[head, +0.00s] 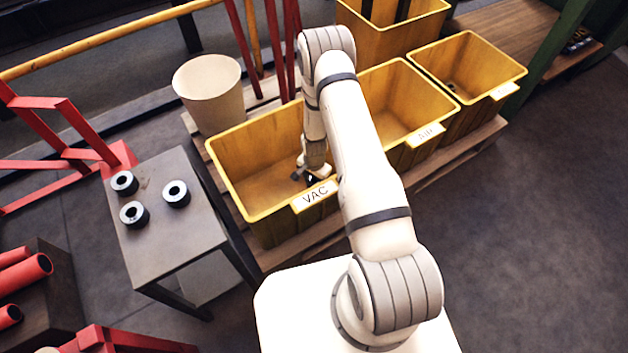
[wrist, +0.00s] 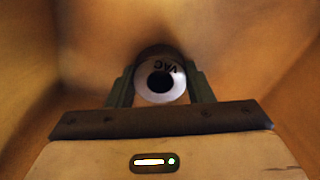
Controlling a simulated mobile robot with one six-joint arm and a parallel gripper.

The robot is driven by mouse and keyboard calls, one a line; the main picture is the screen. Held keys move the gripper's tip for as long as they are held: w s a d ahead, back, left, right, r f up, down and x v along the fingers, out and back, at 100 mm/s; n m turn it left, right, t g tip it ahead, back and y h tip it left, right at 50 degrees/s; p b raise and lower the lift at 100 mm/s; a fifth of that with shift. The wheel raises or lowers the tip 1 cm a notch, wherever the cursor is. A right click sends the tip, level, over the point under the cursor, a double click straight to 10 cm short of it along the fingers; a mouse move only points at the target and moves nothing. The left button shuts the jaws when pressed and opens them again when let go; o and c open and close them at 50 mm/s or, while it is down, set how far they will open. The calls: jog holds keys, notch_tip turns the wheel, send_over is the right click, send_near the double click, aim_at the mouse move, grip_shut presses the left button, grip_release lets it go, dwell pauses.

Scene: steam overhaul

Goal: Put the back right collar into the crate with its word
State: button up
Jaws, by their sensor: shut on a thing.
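My gripper (head: 313,176) is down inside the yellow crate labelled VAC (head: 268,233), near its label side. In the wrist view my gripper (wrist: 160,86) is shut on a dark collar with a pale ring face (wrist: 142,88). The word VAC is on that face, upside down in this view. The crate's orange-yellow walls surround the collar there. In the head view the held collar is mostly hidden by the crate wall and my gripper. I cannot tell whether it touches the crate floor.
Three similar collars (head: 176,193) stand on a grey table (head: 165,245) at left. A crate labelled AIR (head: 395,105) and another yellow crate (head: 482,62) stand to the right on the pallet. A cream bucket (head: 210,95) and red posts (head: 272,50) are behind.

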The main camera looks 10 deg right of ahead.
jog(key=shift+f, duration=0.3)
jog(key=o, duration=1.3)
jog(key=s+r+n+p, duration=0.2)
jog(key=r, duration=1.7)
jog(key=s+r+n+p, duration=0.3)
jog(key=r, duration=1.6)
jog(key=s+r+n, duration=0.1)
jog(key=s+r, duration=0.4)
jog(key=s, duration=0.1)
jog(key=s+r+n, duration=0.2)
jog(key=s+r, duration=0.3)
jog(key=s, duration=0.1)
jog(key=s+r+n+t, duration=0.1)
jog(key=s+r+n, duration=0.1)
jog(key=s+r, duration=0.3)
jog(key=shift+s+a+r, duration=0.15)
jog(key=shift+s+a, duration=0.05)
jog(key=shift+s, duration=0.45)
